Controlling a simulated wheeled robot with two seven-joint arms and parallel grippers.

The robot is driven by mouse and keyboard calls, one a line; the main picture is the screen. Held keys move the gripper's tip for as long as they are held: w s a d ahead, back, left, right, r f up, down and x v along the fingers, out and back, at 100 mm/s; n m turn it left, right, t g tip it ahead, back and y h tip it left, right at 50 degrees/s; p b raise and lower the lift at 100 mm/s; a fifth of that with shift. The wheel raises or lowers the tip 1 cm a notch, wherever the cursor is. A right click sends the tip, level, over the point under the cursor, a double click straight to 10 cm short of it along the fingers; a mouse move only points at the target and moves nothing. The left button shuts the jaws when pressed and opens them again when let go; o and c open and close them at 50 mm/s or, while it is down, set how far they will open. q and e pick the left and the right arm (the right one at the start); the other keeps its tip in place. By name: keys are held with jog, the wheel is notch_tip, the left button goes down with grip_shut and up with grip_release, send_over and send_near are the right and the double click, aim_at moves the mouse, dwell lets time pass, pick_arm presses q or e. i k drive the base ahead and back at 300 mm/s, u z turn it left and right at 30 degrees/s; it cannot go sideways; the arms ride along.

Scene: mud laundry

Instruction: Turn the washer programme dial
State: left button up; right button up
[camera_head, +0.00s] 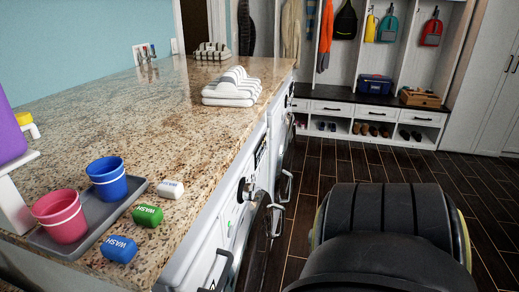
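The washers stand under the granite counter, and I see their white fronts (205,232) at a steep angle. A dark round knob (241,190), which looks like a programme dial, sits on the front panel just below the counter edge. Its markings and pointer are too small to read. Neither of my grippers shows in the view. A large black rounded part of my own body fills the lower right, apart from the dial in the picture.
A grey tray (43,240) on the counter holds a pink cup (61,216) and a blue cup (107,179). Green (147,215), blue (119,249) and white (170,189) blocks lie beside it. Handles (278,219) stick out from the fronts. Dark floor (330,165) is clear toward the shoe bench (375,108).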

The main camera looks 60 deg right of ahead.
aim_at(247, 190)
jog(key=k, duration=0.35)
jog(key=z, duration=0.85)
